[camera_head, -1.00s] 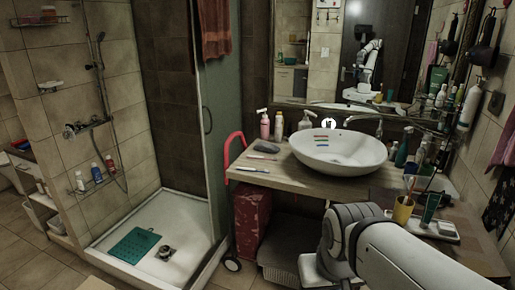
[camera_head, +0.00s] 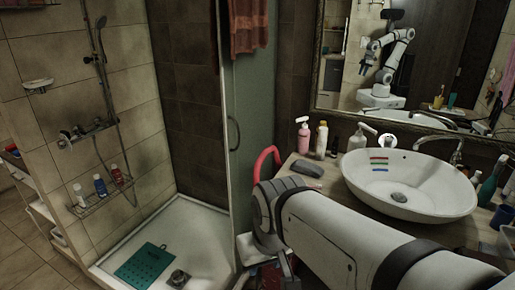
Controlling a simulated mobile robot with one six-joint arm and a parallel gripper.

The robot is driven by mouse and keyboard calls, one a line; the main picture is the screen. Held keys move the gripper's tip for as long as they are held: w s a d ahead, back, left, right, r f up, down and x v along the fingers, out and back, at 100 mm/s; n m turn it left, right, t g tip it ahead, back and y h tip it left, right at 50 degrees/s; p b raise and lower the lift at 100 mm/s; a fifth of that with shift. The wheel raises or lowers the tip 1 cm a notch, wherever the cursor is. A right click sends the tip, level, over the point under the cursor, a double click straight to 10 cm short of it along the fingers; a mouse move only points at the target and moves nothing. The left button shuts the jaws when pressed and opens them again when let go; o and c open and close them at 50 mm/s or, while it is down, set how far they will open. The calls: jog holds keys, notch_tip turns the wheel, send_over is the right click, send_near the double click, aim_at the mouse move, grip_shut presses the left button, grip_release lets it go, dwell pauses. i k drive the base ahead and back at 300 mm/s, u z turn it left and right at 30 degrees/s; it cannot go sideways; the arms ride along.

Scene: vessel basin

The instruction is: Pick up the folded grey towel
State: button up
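A flat, dark grey, rounded bundle (camera_head: 307,168) lies on the left end of the wooden counter (camera_head: 326,184), left of the basin; it looks like the folded grey towel, though its folds are too small to make out. My white arm reaches in from the lower right, and its dark-banded joint is just below and left of the bundle, apart from it in the picture. My gripper is not directly visible, beyond or below that joint. The mirror shows my arm small, with a dark end whose fingers cannot be read.
The white basin (camera_head: 437,190) fills the counter's right, with bottles (camera_head: 321,140) and a pink pump bottle (camera_head: 303,137) behind the bundle. A red curved handle (camera_head: 264,162) stands at the counter's left edge. The shower's glass panel (camera_head: 252,110) is further left; a green mat (camera_head: 146,263) lies inside.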

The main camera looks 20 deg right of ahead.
aim_at(301, 166)
jog(key=z, duration=0.35)
jog(key=i, duration=1.25)
jog(key=z, duration=0.8)
jog(key=k, duration=0.85)
jog(key=z, duration=0.15)
jog(key=i, duration=0.9)
jog(key=u, duration=0.15)
